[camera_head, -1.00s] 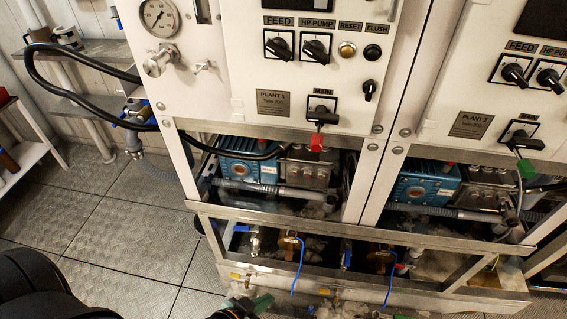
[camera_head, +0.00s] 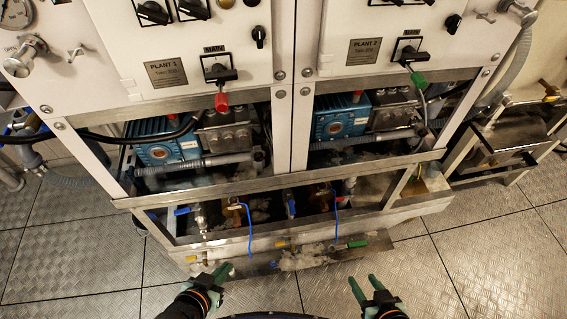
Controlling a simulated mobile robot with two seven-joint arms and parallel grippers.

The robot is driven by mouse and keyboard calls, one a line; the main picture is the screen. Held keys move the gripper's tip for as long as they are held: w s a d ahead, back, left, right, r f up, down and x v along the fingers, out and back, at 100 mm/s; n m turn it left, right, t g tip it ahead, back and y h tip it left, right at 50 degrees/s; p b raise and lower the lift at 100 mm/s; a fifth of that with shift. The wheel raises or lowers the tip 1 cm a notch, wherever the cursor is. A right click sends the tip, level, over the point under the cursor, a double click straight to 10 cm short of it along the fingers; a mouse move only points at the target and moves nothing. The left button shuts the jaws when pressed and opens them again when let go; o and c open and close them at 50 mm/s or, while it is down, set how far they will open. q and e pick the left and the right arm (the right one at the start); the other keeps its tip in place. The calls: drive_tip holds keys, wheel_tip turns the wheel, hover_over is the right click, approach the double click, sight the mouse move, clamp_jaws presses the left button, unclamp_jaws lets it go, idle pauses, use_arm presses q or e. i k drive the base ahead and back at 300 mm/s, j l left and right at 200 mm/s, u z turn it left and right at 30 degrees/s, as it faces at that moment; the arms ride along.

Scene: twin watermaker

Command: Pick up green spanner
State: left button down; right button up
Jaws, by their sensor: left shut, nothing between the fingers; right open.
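I cannot make out a clear green spanner. A short green bar (camera_head: 357,244) lies along the front lower edge of the frame, at the right end of a pipe run; it may be a valve handle or a tool. A green tag (camera_head: 419,80) hangs from the plant 2 main switch. My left gripper (camera_head: 222,271), with green fingers, is shut and empty at the bottom, below the plant 1 side. My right gripper (camera_head: 364,280), also green-fingered, is open and empty, below the green bar and apart from it.
The steel frame (camera_head: 280,178) of the twin cabinet spans the view, with blue pumps (camera_head: 160,142) behind it. Blue-handled valves (camera_head: 182,210) and a blue cable (camera_head: 250,228) are low in front. A red tag (camera_head: 221,102) hangs at plant 1. Metal floor (camera_head: 440,285) is clear in front.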

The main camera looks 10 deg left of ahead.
sight(356, 243)
drive_tip(key=z, duration=0.8)
drive_tip(key=i+l+u, duration=0.1)
drive_tip(key=u, duration=1.2)
drive_tip(key=l+u, duration=0.4)
drive_tip(key=k+l+u, duration=0.15)
drive_tip(key=l+u, duration=0.25)
drive_tip(key=k+l+u, duration=0.1)
drive_tip(key=l, duration=0.2)
drive_tip(key=k+l+u, duration=0.1)
drive_tip(key=l, duration=0.2)
drive_tip(key=k+l+u, duration=0.1)
drive_tip(key=l, duration=0.2)
